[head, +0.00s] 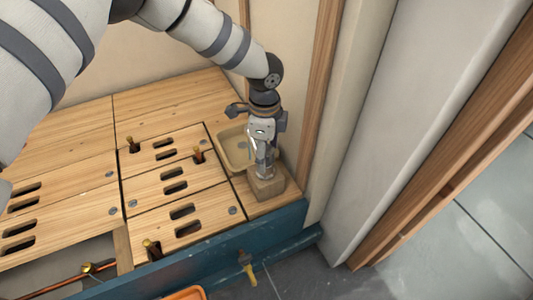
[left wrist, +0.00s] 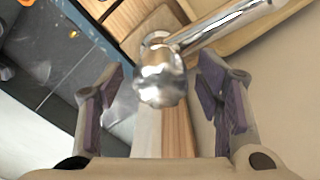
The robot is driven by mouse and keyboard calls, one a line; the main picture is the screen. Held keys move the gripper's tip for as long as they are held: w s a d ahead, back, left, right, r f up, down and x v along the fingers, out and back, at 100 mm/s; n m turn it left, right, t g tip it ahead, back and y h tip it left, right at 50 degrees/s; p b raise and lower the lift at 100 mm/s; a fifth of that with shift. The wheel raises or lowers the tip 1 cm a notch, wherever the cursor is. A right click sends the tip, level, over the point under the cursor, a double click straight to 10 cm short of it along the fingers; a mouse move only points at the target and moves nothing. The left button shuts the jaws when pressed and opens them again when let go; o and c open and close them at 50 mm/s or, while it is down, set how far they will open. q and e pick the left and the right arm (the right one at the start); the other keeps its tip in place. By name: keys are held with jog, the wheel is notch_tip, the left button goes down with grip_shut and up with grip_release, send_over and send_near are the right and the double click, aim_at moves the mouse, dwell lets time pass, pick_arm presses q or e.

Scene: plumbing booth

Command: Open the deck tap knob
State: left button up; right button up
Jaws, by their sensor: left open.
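The deck tap (head: 265,170) is chrome and stands on a small wooden block (head: 268,188) at the right corner of the wooden deck. In the left wrist view its round, lobed chrome knob (left wrist: 160,86) faces the camera, and its spout (left wrist: 230,22) runs off to the upper right. My left gripper (head: 262,143) points down over the tap and covers part of it in the head view. In the left wrist view the left gripper (left wrist: 164,88) is open, with one padded finger on each side of the knob and visible gaps between. My right gripper is not in view.
A shallow beige basin (head: 226,148) lies beside the tap. Deck panels (head: 70,175) have slots, and several brass fittings stick up. A blue rail (head: 215,242) edges the front, with a yellow-handled valve (head: 246,268) below. The wall and a wooden post (head: 318,90) are close on the right.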

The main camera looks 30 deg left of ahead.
pick_arm(q)
jog(key=c, duration=1.2)
jog(key=shift+o, duration=0.2)
jog(key=n+p, duration=0.1)
jog(key=r+n+p, duration=0.1)
jog(key=n+p, duration=0.1)
jog(key=shift+f+n+p, duration=0.2)
jog(key=shift+n+p, duration=0.1)
jog(key=shift+n, duration=0.4)
jog(key=shift+f+n, duration=0.2)
jog(key=shift+n, duration=0.4)
jog(key=o, duration=1.2)
jog(key=shift+c, duration=0.2)
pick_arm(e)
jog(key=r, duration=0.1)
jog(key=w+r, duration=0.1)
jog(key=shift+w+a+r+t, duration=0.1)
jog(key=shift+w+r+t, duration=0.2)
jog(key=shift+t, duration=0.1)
pick_arm(q)
notch_tip(320, 180, up, 12)
